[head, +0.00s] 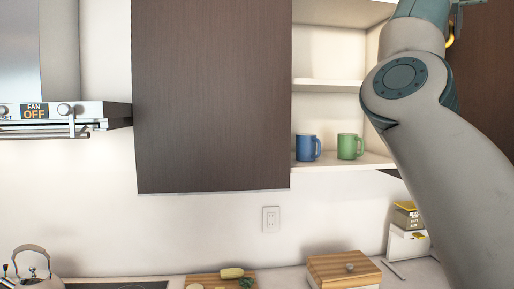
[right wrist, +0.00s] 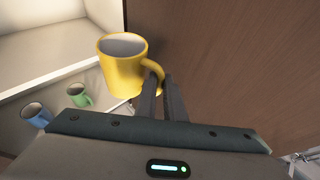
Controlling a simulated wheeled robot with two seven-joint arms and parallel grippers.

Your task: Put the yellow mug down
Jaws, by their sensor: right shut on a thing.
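The yellow mug (right wrist: 122,68) shows in the right wrist view, in front of a brown cabinet door and beside the open shelves. My right gripper (right wrist: 163,84) is shut on its handle. The mug's open mouth faces mostly up, and nothing shows touching its base. In the head view only a small yellow piece of the mug (head: 450,38) shows at the top right, behind my right arm. My right gripper's fingers are hidden in that view. My left gripper is in neither view.
An open cupboard has a middle shelf (head: 325,86) that looks bare and a bottom shelf (head: 318,163) with a blue mug (head: 305,148) and a green mug (head: 347,147). A brown door (head: 212,95) is left of it. A wooden-lidded box (head: 343,268) stands on the counter below.

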